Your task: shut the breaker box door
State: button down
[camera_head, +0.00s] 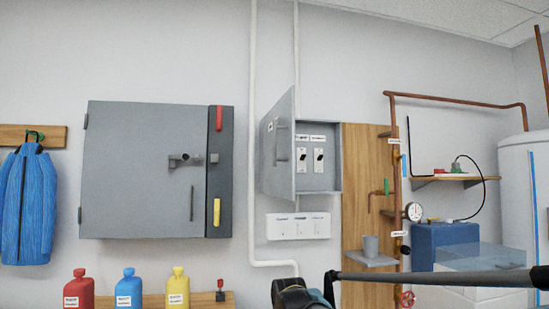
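The breaker box (319,160) is a small grey metal box on the wall, right of the white vertical pipe. Its door (279,153) is hinged on the left and stands open, swung out toward me. A handle shows on the door. Inside are two labelled switches. A dark end part of my arm (290,294), seemingly my gripper, shows at the bottom edge, below the box and apart from the door. It is cut off by the frame, and its fingers cannot be made out.
A large grey cabinet (142,170) with a red and a yellow handle hangs to the left, shut. A white panel (298,226) sits under the breaker box. A wooden board (357,205) with copper pipes and a gauge (414,212) stands to the right. Coloured bottles line the bottom left.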

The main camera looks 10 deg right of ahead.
aim_at(280, 156)
jog(key=u, duration=2.2)
jog(key=k, duration=1.6)
jog(key=u, duration=0.05)
